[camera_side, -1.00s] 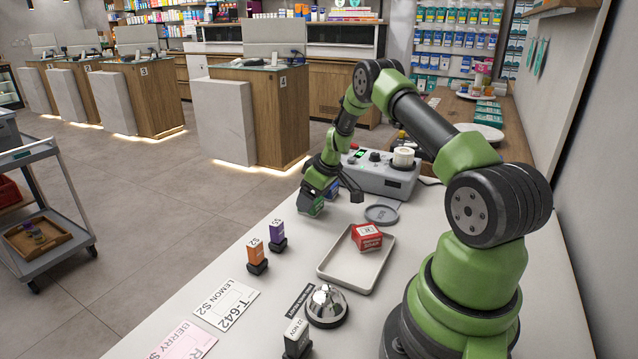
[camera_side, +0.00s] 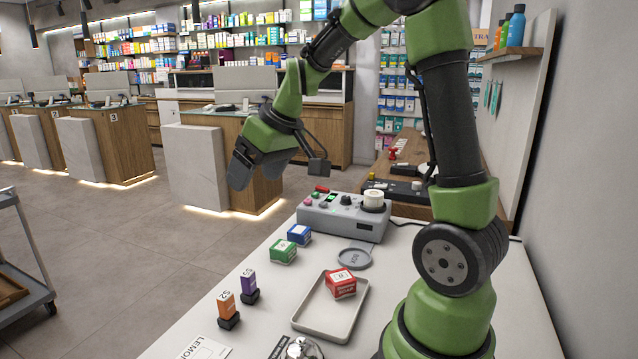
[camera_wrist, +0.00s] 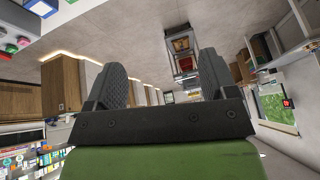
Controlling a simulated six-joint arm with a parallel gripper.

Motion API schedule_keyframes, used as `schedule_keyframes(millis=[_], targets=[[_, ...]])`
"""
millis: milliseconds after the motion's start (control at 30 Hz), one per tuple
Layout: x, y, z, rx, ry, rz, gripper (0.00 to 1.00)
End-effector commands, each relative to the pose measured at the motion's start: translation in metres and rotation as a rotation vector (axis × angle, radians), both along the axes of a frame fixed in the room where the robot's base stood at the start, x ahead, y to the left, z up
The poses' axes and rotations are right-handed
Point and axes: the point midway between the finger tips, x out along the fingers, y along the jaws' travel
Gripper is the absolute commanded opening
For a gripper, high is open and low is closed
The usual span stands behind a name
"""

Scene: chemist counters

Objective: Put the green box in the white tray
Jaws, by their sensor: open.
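The green box (camera_side: 283,251) sits on the white counter, left of the white tray and just in front of a blue box. The white tray (camera_side: 309,325) lies flat on the counter with a red box (camera_side: 341,283) inside it. My gripper (camera_side: 240,172) is raised high above the counter, up and to the left of the green box, and holds nothing. In the wrist view its two fingers (camera_wrist: 165,85) stand apart with only the floor and room between them.
A blue box (camera_side: 299,234) stands behind the green box. A grey control device (camera_side: 345,222) is at the back, with a round grey dish (camera_side: 354,258) in front. Orange (camera_side: 227,305) and purple (camera_side: 248,282) stamps stand at the left edge. A metal bell (camera_side: 302,349) is in front.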

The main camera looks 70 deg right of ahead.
Motion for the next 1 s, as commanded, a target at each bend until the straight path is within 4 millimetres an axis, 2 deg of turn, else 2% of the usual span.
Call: schedule_keyframes(millis=[33,200,300,400,500,533,567,1000], targets=[[-0.014,0.024,0.018,0.013,-0.023,-0.002,0.78],[-0.071,0.082,0.05,0.09,-0.064,-0.052,0.78],[-0.107,0.104,0.055,0.138,-0.082,-0.084,0.78],[-0.135,0.117,0.055,0.18,-0.096,-0.112,0.78],[-0.153,0.123,0.052,0.21,-0.105,-0.134,0.78],[-0.157,0.124,0.051,0.218,-0.105,-0.14,0.78],[-0.159,0.125,0.05,0.223,-0.106,-0.144,0.83],[-0.164,0.126,0.049,0.234,-0.108,-0.156,0.83]])
